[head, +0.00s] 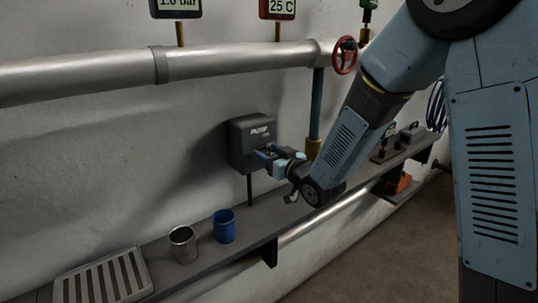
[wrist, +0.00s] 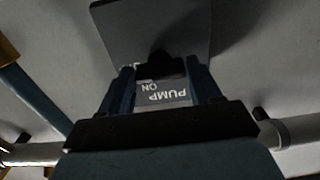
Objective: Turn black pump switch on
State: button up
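The dark grey pump box (head: 245,132) is on the wall above the shelf, with white PUMP lettering on its front. In the wrist view the box (wrist: 125,30) is at the top, and its label (wrist: 163,94) reads PUMP and ON upside down. A black switch piece (wrist: 160,68) stands out between my fingertips. My gripper (head: 269,154) is right at the front of the box, with its two fingers wide apart, one on each side of the switch. I cannot tell whether either finger touches it. In the head view my gripper hides the switch.
A blue cup (head: 224,227), a metal cup (head: 183,245) and a slatted rack (head: 103,279) stand on the shelf (head: 205,262) below left. A pipe (head: 230,60) with a red valve wheel (head: 344,55) runs above. A blue vertical pipe (head: 316,105) is right of the box.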

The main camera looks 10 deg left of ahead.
jog(key=c, duration=0.6)
jog(key=shift+c, duration=0.2)
jog(key=shift+n, duration=0.3)
jog(key=n, duration=0.5)
jog(key=shift+a+r, duration=0.1)
jog(key=n, duration=0.6)
jog(key=shift+s+a, duration=0.15)
jog(key=shift+s, duration=0.05)
jog(key=shift+n, duration=0.4)
jog(key=o, duration=1.1)
jog(key=shift+f, duration=0.2)
jog(key=shift+c, duration=0.2)
